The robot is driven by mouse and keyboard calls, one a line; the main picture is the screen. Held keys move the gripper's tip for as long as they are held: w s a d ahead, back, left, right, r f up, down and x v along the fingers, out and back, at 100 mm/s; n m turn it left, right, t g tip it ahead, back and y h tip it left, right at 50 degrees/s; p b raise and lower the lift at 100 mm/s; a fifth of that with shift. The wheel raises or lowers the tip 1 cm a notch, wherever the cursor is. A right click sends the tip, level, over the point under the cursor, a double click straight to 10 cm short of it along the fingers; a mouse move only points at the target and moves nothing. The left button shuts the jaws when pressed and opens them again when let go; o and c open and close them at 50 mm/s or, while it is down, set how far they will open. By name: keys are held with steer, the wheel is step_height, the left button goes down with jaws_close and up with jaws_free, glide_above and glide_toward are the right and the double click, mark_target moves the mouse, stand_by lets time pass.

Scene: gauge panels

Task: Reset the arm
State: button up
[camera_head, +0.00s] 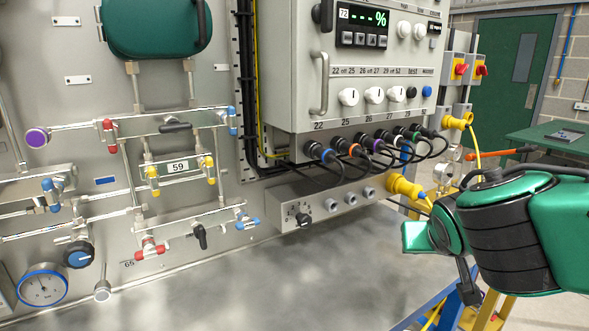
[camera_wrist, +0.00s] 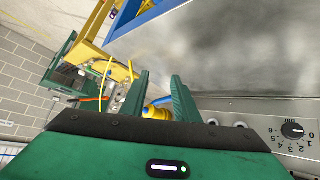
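My arm (camera_head: 510,238), green with black joint covers, reaches in from the right edge in the head view, in front of the panel's lower right corner. My gripper (camera_wrist: 160,78) shows in the wrist view with its two green fingers apart. Nothing is held between them. A yellow plug (camera_wrist: 157,112) shows in the gap, beyond the fingers. I cannot make out the fingertips in the head view.
A grey control box (camera_head: 347,70) with several cabled plugs hangs left of my arm. A socket box with a black dial (camera_head: 303,219) sits below it; the dial also shows in the wrist view (camera_wrist: 292,130). Yellow connectors (camera_head: 404,187) stick out near my arm. The grey worktop (camera_head: 250,290) is bare.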

steer(key=s+d+f+m+g, duration=0.3)
steer(key=s+d+f+g, duration=0.2)
steer(key=s+d, duration=0.5)
steer(key=s+d+f+g+y, duration=0.1)
steer(key=s+d+g, duration=0.1)
steer(key=s, duration=0.3)
steer(key=s+d+f+m+g+y, duration=0.1)
steer(key=s+y, duration=0.1)
steer(key=s, duration=0.4)
steer(key=shift+s+d+f+g+y, duration=0.2)
steer(key=shift+d+f+g+y, duration=0.1)
steer(key=shift+d+f+g, duration=0.1)
steer(key=shift+w+f, duration=0.2)
steer(key=shift+w, duration=0.45)
